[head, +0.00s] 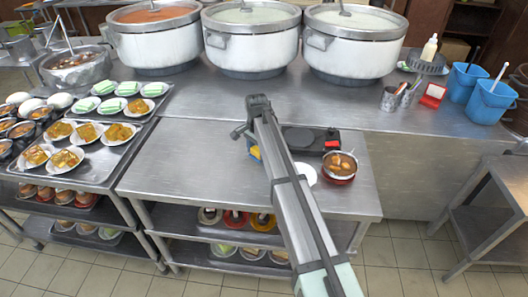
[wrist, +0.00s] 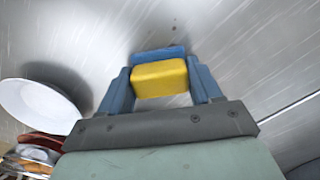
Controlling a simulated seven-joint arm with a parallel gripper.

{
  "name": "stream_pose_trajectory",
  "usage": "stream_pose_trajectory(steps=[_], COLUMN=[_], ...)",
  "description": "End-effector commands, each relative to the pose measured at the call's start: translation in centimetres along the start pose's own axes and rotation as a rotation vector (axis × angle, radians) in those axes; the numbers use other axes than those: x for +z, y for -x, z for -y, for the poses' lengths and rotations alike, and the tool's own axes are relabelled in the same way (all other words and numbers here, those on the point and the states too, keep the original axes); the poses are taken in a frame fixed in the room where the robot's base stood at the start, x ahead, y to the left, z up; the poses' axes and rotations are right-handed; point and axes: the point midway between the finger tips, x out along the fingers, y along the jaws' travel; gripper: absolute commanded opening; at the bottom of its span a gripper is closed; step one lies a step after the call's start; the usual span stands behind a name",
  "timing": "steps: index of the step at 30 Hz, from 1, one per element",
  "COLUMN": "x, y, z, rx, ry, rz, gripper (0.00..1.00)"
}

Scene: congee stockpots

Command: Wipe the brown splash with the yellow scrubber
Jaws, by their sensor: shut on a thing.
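The yellow scrubber (wrist: 160,78), with a blue layer along its far side, sits between the two blue fingers of my gripper (wrist: 162,84) in the wrist view. The gripper is shut on it. In the head view a little of the yellow scrubber (head: 255,153) shows just left of my arm, over the middle of the steel table (head: 180,165); my arm hides most of the gripper. In the wrist view a tiny dark brown speck (wrist: 175,28) lies on the steel just beyond the scrubber. I cannot tell whether it is part of the brown splash, or whether the scrubber touches the steel.
A white bowl (wrist: 38,108) is close left of my gripper. A small pot of brown food (head: 340,165) stands right of my arm. Large stockpots (head: 252,45) line the back counter, and a rack of filled plates (head: 90,170) is at left. The table's left part is clear.

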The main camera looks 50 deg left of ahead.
Motion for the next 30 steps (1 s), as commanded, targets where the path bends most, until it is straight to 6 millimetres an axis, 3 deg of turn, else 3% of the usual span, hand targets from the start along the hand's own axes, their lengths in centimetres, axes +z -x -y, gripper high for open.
stream_pose_trajectory(steps=[17, 20, 30], x=[3.3, 2.7, 0.8], y=[0.0, -0.1, 0.0], z=[4.2, 4.9, 2.2], rx=[0.0, 0.0, 0.0], ry=[0.0, -0.002, -0.002], rz=[0.001, 0.0, 0.0], gripper=[0.35, 0.35, 0.35])
